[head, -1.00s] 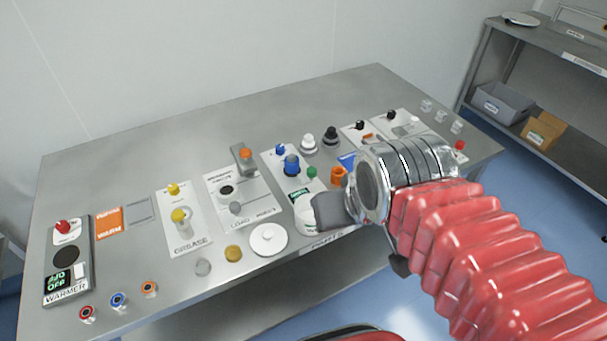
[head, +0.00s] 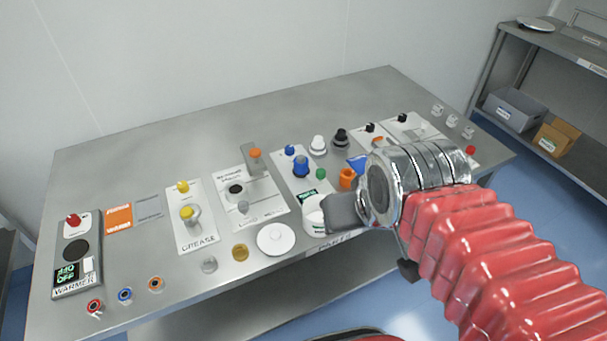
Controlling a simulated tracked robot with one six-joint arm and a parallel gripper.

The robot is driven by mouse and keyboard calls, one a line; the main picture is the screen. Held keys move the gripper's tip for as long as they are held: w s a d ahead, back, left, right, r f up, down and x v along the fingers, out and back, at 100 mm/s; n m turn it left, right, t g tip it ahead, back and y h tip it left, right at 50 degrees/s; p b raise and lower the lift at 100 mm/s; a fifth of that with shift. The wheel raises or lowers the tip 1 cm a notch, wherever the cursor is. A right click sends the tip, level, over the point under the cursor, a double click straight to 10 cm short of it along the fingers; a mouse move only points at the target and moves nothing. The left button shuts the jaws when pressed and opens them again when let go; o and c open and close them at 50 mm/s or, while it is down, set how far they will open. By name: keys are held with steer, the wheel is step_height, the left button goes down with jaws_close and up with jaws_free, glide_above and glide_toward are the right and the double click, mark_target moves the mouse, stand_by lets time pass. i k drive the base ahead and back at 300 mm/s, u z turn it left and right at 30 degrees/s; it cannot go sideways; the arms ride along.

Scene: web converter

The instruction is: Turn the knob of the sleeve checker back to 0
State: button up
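No label reading sleeve checker is legible. A white panel (head: 284,168) in the middle of the table carries a small blue knob (head: 290,150), a larger blue knob (head: 300,167), a green button (head: 321,174) and a small green-lit display (head: 308,197). Its lower end is hidden, so I cannot tell its name or the knob's setting. My gripper (head: 338,213) is at the table's front edge, just in front of this panel. Its grey fingers are seen side-on beside a white round object (head: 315,216); I cannot tell whether they touch it or how far they are open.
To the left are the load panel (head: 262,208), grease panel (head: 198,235) and warmer (head: 75,285). A white disc (head: 275,239) lies left of my gripper. An orange piece (head: 347,178) and black-knobbed panels stand behind my wrist. The table's rear strip is clear.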

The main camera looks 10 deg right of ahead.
mark_target(290, 150)
steer(key=k, duration=1.35)
steer(key=z, duration=0.55)
steer(key=i, duration=1.7)
steer(key=u, duration=0.6)
